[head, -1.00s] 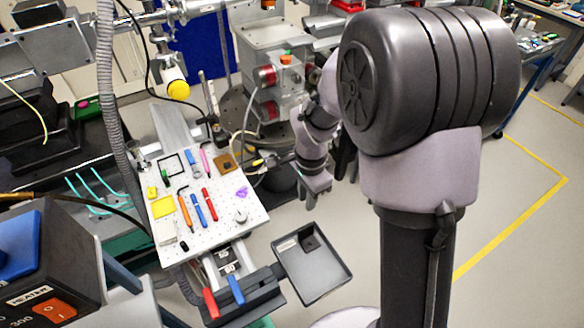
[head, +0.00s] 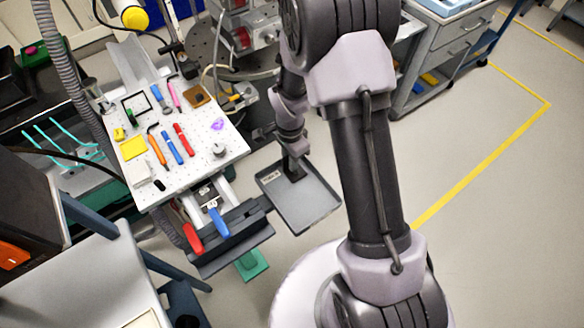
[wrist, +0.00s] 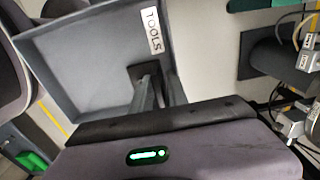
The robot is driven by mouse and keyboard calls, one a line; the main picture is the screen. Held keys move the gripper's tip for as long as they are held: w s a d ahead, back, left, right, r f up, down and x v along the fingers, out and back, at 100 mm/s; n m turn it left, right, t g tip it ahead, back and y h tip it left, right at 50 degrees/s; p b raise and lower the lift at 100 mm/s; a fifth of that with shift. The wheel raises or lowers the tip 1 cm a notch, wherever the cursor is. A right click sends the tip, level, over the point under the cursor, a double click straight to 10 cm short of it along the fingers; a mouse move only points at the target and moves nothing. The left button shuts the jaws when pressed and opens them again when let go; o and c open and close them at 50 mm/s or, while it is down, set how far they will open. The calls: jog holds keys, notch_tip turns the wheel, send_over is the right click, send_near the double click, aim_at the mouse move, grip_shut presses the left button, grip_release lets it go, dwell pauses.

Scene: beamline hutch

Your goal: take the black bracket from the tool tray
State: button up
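The tool tray (head: 312,212) is a shallow grey tray with a raised rim, right of the white perforated board in the head view. In the wrist view the tray (wrist: 80,62) fills the upper left, with a white TOOLS label. The black bracket (wrist: 146,70) is a small dark piece on the tray floor near the labelled edge.
The white perforated board (head: 205,170) holds pens, tools and small parts left of the tray. A dark holder with red and blue handles (head: 218,222) stands in front of it. A drawer cabinet (head: 435,60) stands at the back right.

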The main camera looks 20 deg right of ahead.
jog(key=shift+r, duration=0.2)
grip_shut()
dwell(1.1)
